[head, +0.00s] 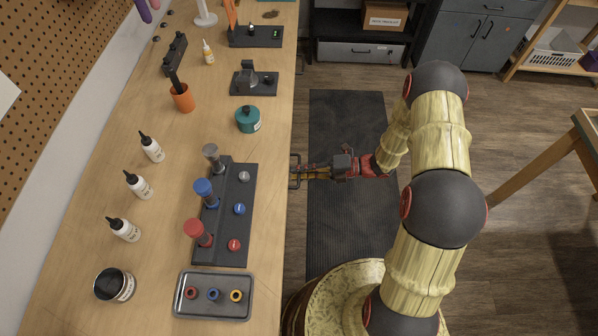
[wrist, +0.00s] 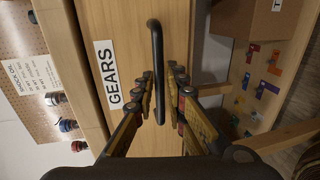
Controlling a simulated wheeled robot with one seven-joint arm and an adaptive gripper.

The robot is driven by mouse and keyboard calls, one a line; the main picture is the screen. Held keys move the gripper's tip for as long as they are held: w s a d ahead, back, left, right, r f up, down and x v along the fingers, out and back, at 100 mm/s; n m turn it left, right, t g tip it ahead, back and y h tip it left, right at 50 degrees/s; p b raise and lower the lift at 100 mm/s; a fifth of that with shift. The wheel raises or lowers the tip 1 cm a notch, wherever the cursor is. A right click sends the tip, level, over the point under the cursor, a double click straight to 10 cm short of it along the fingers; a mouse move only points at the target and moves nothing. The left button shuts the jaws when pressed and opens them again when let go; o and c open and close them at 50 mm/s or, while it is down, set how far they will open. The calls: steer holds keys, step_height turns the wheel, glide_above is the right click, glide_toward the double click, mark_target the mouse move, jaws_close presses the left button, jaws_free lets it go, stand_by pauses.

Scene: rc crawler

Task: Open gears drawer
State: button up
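The gears drawer (wrist: 128,30) has a light wood front with a white label reading GEARS (wrist: 108,74). Its dark bar handle (wrist: 157,40) stands out from the front, and in the head view the handle (head: 294,160) shows just past the bench's edge. My gripper (wrist: 162,78) is open, with its fingertips on either side of the handle. A small gap shows between handle and fingers on the right; I cannot tell whether the left fingertips touch it. In the head view my gripper (head: 304,172) reaches left to the bench edge. The drawer body is hidden under the bench top.
The workbench (head: 272,130) holds bottles, a dark rack with coloured knobs (head: 240,190) and a grey tray (head: 185,311). A wooden table (head: 540,160) stands at the right.

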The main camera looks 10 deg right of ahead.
jaws_close()
stand_by(0.8)
steer(key=f+p+v, duration=0.2)
steer(key=f+v, duration=0.1)
steer(key=v, duration=1.2)
steer(key=d+f+p+v, duration=0.1)
steer(key=f+v, duration=0.2)
steer(key=v, duration=1.3)
steer(key=shift+s+f+p, duration=0.2)
steer(key=shift+p, duration=0.15)
steer(key=shift+d, duration=0.15)
jaws_free()
steer(key=shift+r, duration=0.1)
steer(key=v, duration=1.2)
